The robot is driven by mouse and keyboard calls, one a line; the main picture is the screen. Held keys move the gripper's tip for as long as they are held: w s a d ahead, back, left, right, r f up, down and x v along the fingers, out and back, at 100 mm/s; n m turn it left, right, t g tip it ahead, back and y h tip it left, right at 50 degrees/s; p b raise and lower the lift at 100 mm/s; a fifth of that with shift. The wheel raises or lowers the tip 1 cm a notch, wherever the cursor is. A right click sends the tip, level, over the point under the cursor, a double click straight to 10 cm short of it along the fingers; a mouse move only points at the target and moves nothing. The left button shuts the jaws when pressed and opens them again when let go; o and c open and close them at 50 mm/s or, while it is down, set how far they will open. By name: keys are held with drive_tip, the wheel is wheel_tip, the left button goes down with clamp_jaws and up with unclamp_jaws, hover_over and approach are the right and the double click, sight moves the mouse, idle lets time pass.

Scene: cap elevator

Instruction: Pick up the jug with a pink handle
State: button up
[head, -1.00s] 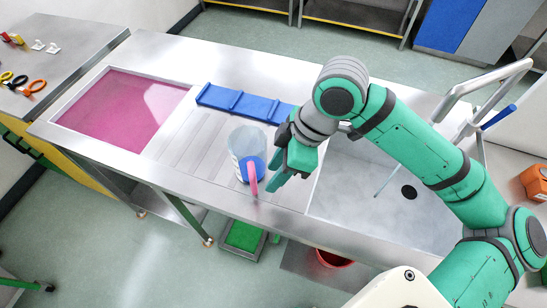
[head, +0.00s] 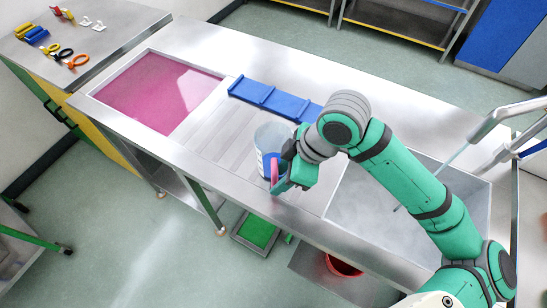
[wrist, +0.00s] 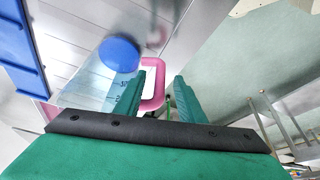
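The jug (head: 268,139) is clear with a blue lower part and a pink handle (head: 275,172). It stands upright on the ribbed steel counter, left of my gripper. My gripper (head: 284,182) is at the handle's side of the jug. In the wrist view, the two green fingers (wrist: 158,98) are apart, with the pink handle (wrist: 158,68) at and partly between their tips. The near finger hides part of the handle. I cannot tell whether a finger touches it. The blue round part (wrist: 119,54) of the jug shows left of the fingers.
A blue rack (head: 270,100) lies behind the jug. A pink-filled basin (head: 158,92) is to the left, and a steel sink (head: 400,205) is to the right under my arm.

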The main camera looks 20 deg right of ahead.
drive_tip(key=shift+x, duration=1.25)
drive_tip(key=shift+c, duration=0.9)
drive_tip(key=shift+s+d, duration=0.1)
drive_tip(key=shift+s, duration=0.05)
clamp_jaws()
drive_tip(key=shift+r, duration=0.1)
